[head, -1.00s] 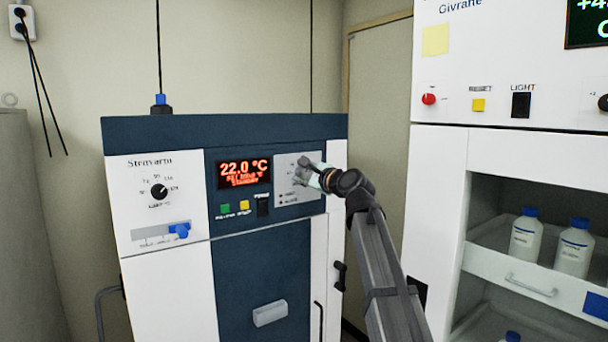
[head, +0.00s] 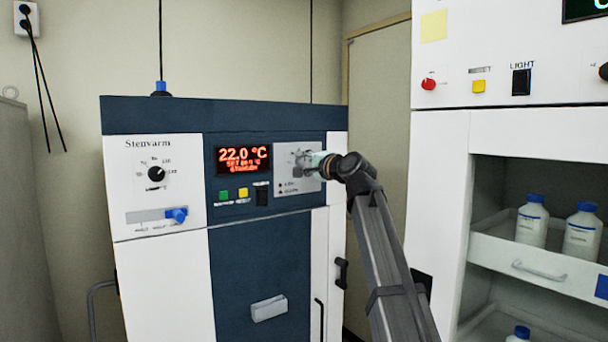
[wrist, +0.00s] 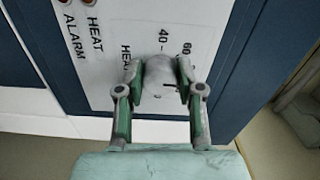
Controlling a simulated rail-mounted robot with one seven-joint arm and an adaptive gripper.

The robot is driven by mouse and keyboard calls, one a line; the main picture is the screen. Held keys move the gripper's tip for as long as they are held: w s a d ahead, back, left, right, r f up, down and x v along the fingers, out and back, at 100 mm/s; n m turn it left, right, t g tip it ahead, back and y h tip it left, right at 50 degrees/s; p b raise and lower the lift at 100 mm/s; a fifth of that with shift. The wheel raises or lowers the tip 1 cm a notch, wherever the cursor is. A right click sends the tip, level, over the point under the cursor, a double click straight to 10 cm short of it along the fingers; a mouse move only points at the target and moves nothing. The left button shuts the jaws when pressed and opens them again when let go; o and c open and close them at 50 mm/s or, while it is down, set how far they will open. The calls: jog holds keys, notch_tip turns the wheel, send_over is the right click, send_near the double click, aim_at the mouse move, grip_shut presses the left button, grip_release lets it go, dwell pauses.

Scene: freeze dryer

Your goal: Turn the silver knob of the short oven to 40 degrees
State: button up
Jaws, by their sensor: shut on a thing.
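The short oven (head: 225,118) has a dark blue body and white side panels. Its silver knob (wrist: 158,72) sits on a pale dial plate (head: 284,160) to the right of the red display (head: 243,159), which reads 22.0 °C. The dial marks 40 and 60 show beside the knob in the wrist view. My gripper (wrist: 158,90) is shut on the silver knob, with one finger on each side. In the head view my gripper (head: 308,163) covers much of the dial. The knob's exact pointing is hard to tell.
A black knob (head: 156,174) and a blue slider (head: 177,215) are on the oven's left panel. Green and yellow buttons and a black switch (head: 262,195) lie under the display. A taller white unit (head: 440,160) with bottles stands at right.

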jog(key=n+b, duration=0.4)
jog(key=shift+w+f+n, duration=0.1)
jog(key=shift+f+n, duration=0.1)
jog(key=shift+n, duration=0.1)
jog(key=n+b, duration=0.9)
jog(key=n, duration=0.1)
jog(key=shift+d+n, duration=0.1)
jog(key=shift+n, duration=0.3)
jog(key=shift+r+n+b, duration=0.1)
jog(key=shift+n+b, duration=1)
jog(key=shift+n, duration=0.5)
jog(key=o, duration=1.2)
jog(key=shift+c, duration=0.2)
